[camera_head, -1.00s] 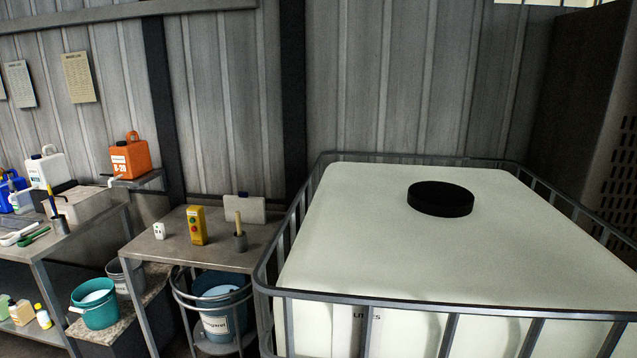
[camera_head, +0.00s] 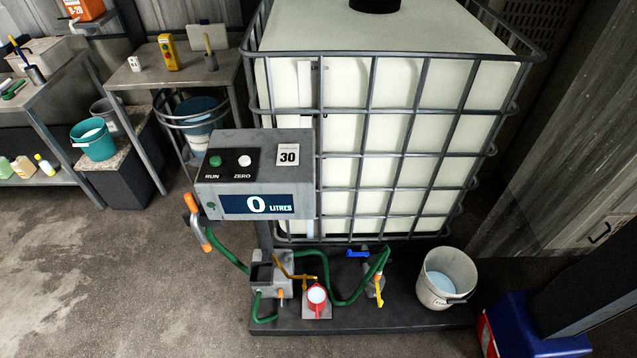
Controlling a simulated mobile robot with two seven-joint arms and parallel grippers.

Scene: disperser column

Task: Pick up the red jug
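The red jug (camera_head: 317,297) stands on a small plate on the dark platform in front of the white tank. It is small in the view, and its open top shows a pale inside. A thin orange-brown pipe ends close to its upper left, and green hose lies on both sides of it. Neither of my grippers is in view.
The caged tank (camera_head: 390,110) stands behind the jug. A grey meter box (camera_head: 256,170) reading 0 litres rises to the jug's upper left. A white bucket (camera_head: 446,277) stands to the right, near a blue box (camera_head: 530,330). Open concrete floor (camera_head: 140,270) lies to the left.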

